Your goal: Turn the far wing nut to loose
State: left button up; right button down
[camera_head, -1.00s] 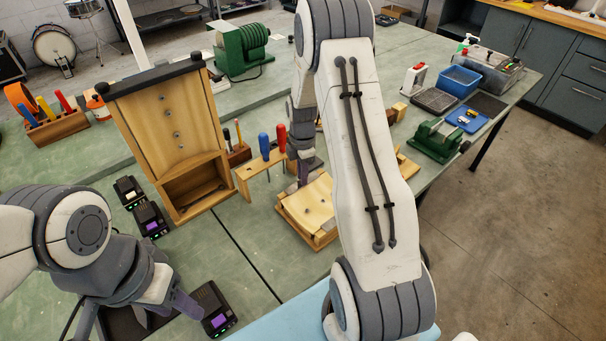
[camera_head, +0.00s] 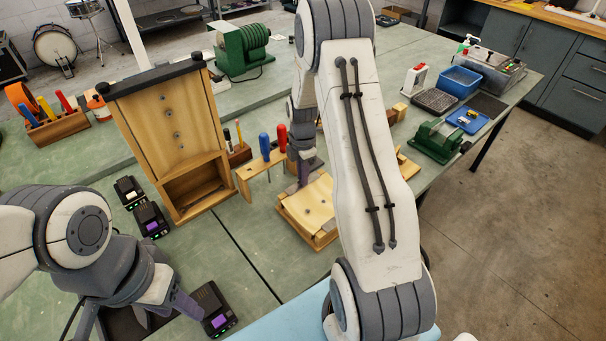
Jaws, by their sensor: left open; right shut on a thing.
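A small wooden block with a curved top (camera_head: 318,205) stands on the green bench in the middle, with small metal fittings on it. My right gripper (camera_head: 303,180) points down at the far end of this block. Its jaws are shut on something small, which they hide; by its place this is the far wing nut. Which way the nut is turned cannot be seen. My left gripper (camera_head: 168,312) is open at the lower left, apart from the block, beside a small black device with a purple screen (camera_head: 212,312).
A tall wooden panel box (camera_head: 170,125) stands left of the block. A tool rack (camera_head: 262,168) with blue and red handles is close behind it. Black devices (camera_head: 150,217) line the left. My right arm hides part of the bench.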

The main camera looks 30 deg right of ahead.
jog(key=shift+w+d+r, duration=0.1)
jog(key=shift+w+r, duration=0.05)
dwell(0.7)
jog(key=c, duration=0.9)
grip_release()
jog(key=shift+o, duration=0.2)
notch_tip(320, 180, up, 10)
jog(key=b, duration=0.1)
jog(key=shift+r+b, duration=0.2)
jog(key=shift+b, duration=0.2)
